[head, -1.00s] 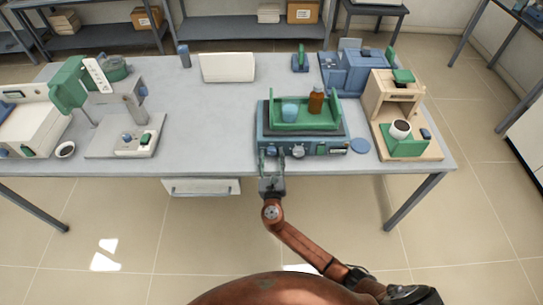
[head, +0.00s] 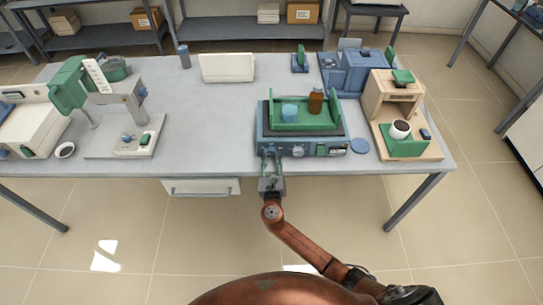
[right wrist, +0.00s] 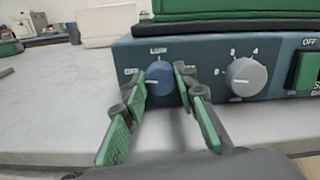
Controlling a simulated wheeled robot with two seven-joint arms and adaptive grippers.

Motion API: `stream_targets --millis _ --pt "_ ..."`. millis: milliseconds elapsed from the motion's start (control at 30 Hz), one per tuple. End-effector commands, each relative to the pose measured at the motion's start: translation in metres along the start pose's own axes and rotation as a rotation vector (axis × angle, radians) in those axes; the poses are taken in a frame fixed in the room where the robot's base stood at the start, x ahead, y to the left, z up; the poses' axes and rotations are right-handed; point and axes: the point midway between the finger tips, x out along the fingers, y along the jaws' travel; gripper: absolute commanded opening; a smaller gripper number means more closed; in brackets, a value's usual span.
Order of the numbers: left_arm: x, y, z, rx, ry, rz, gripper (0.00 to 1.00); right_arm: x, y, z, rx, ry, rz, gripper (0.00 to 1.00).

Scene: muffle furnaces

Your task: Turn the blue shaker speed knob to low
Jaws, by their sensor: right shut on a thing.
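The blue shaker speed knob (right wrist: 160,78) sits on the front panel of the shaker, with a label reading like LOW above it and OFF to its left. A light mark on its face seems to point left, toward OFF. My right gripper (right wrist: 160,88) has one green-padded finger on each side of the knob and is shut on it. In the head view my right gripper (head: 271,160) reaches the left end of the front of the blue-grey shaker (head: 259,133). The knob is mostly hidden by the fingers there. My left gripper is out of view.
A grey knob (right wrist: 244,76) with numbers and a green switch (right wrist: 305,72) lie right of the blue knob. A green tray (head: 305,125) on the shaker holds a blue beaker (head: 289,112) and a brown bottle (head: 315,100). The table (head: 205,125) left of the shaker is clear.

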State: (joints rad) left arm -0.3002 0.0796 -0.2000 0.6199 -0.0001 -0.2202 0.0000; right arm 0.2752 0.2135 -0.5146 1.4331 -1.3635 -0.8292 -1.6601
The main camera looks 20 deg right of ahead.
Motion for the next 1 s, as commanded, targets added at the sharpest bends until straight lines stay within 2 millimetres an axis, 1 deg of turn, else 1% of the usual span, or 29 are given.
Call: stream_targets --millis 167,367,567,1000 --pt "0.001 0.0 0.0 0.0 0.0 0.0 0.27 0.0 0.001 -0.001 0.028 0.001 0.001 0.03" --pt "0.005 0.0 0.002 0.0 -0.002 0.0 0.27 -0.001 0.001 -0.002 0.125 0.002 0.001 0.03" --pt "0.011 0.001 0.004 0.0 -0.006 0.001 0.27 -0.001 0.001 -0.002 0.289 0.001 0.002 0.03" --pt "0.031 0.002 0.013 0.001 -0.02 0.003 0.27 -0.001 0.001 -0.003 0.708 0.002 0.002 0.03"
